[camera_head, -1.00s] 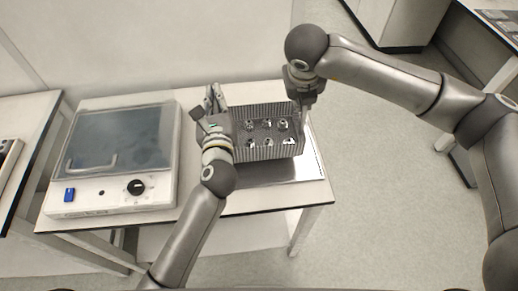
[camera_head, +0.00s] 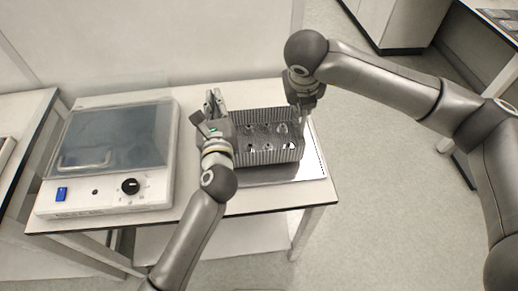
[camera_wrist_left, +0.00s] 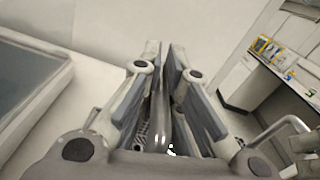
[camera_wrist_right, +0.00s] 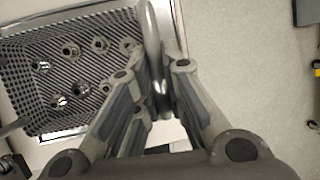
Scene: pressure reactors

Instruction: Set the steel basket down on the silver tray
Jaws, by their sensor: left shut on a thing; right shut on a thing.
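The steel basket (camera_head: 268,157) is a perforated metal box with several round reactor parts inside. It hangs between my two grippers, over or on the silver tray (camera_head: 312,165) on the table; I cannot tell if it touches. My left gripper (camera_head: 213,104) is at the basket's left end, shut on a handle (camera_wrist_left: 160,128) in the left wrist view. My right gripper (camera_head: 305,108) is at its right end, shut on the other handle (camera_wrist_right: 152,50) in the right wrist view. There the basket (camera_wrist_right: 70,75) also shows at upper left. The basket hides much of the tray.
A white device with a dark clear lid (camera_head: 115,140), a knob and a blue switch stands left of the basket on the same table. The table's front edge (camera_head: 270,206) is just before the tray. A wall is behind. Open floor lies to the right.

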